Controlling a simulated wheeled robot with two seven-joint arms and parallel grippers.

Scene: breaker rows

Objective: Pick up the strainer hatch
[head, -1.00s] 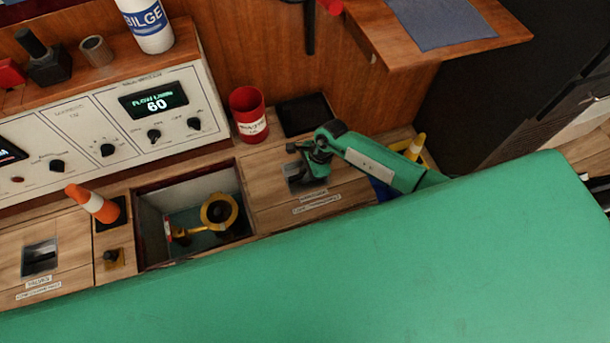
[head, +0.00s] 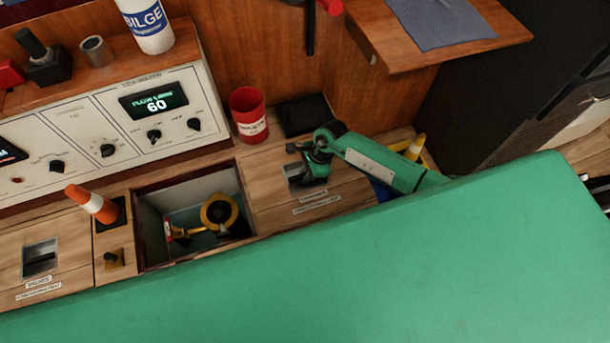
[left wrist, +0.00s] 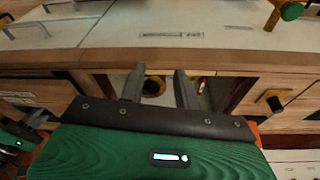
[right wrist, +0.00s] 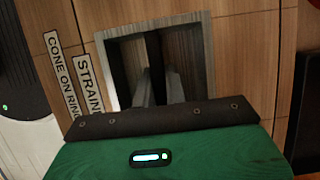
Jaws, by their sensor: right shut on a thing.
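The strainer hatch (head: 339,200) is a wooden floor panel right of the open bay in the head view, with a label and a recessed metal pull. My right gripper (head: 306,166) is at this pull, its arm coming in from the right. In the right wrist view the hatch (right wrist: 235,60) shows part of its "STRAIN" label, and my right gripper (right wrist: 160,80) reaches into the recess, shut on the pull. The hatch looks seated; a small lift cannot be told. My left gripper (left wrist: 157,85) is open and empty in the left wrist view; the head view does not show it.
The open bay (head: 160,215) holds yellow-ringed fittings. An orange cone (head: 90,203) and a valves hatch (head: 70,262) are left of it. A red can (head: 248,115) and a dark square (head: 303,115) stand behind. A control panel (head: 110,120) lines the back.

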